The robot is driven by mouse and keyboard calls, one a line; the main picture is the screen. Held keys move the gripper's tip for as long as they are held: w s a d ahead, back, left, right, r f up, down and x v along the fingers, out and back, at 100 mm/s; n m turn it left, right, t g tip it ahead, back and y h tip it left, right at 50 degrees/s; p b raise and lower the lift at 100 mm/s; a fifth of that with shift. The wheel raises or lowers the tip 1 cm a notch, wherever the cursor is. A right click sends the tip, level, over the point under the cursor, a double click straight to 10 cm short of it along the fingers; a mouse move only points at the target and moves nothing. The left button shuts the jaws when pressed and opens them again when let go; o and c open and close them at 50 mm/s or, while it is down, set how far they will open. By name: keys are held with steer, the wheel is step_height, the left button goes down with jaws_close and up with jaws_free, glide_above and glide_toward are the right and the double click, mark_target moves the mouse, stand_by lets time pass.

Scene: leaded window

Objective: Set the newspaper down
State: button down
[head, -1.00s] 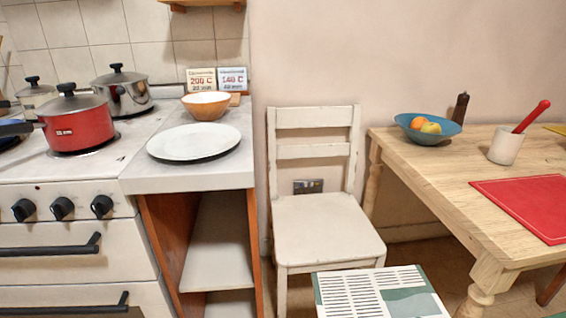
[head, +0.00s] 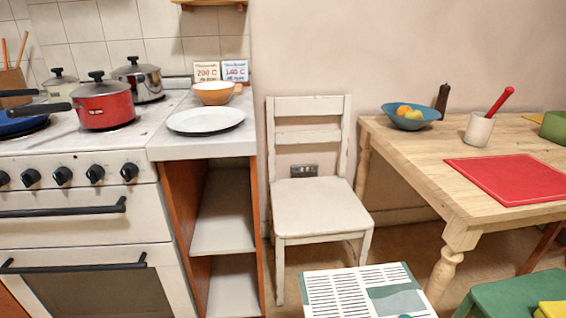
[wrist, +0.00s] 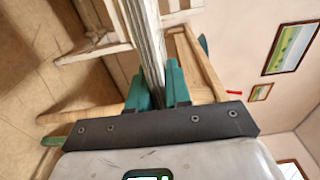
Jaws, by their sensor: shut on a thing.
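The newspaper (head: 365,292) shows at the bottom of the head view, with printed columns and green patches on its white face. In the wrist view it is a pale, layered edge (wrist: 147,45) between the two teal fingers of my gripper (wrist: 157,88). My gripper is shut on the newspaper. The newspaper is held up in front of the white chair (head: 315,208). My gripper is out of sight in the head view.
The chair seat is bare. The wooden table (head: 425,150) at right carries a red mat (head: 508,178), a blue fruit bowl (head: 411,116) and a mug (head: 479,130). The counter (head: 200,146) bears a white plate (head: 206,120). A green seat (head: 515,297) stands at lower right.

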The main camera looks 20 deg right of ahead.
steer(key=w+a+n+t+y, duration=0.1)
steer(key=w+a+n+y, duration=0.2)
steer(key=a, duration=0.7)
steer(key=w+a+n+y, duration=0.1)
steer(key=w+a+y, duration=0.2)
steer(key=w+a, duration=0.5)
steer(key=s+r+p, duration=0.2)
steer(key=r+p, duration=0.5)
steer(key=p, duration=0.5)
steer(key=s+a+r+p, duration=0.1)
steer(key=s+r+p, duration=0.1)
steer(key=r+p, duration=0.5)
steer(key=shift+s+p, duration=0.3)
steer(key=shift+p, duration=2.55)
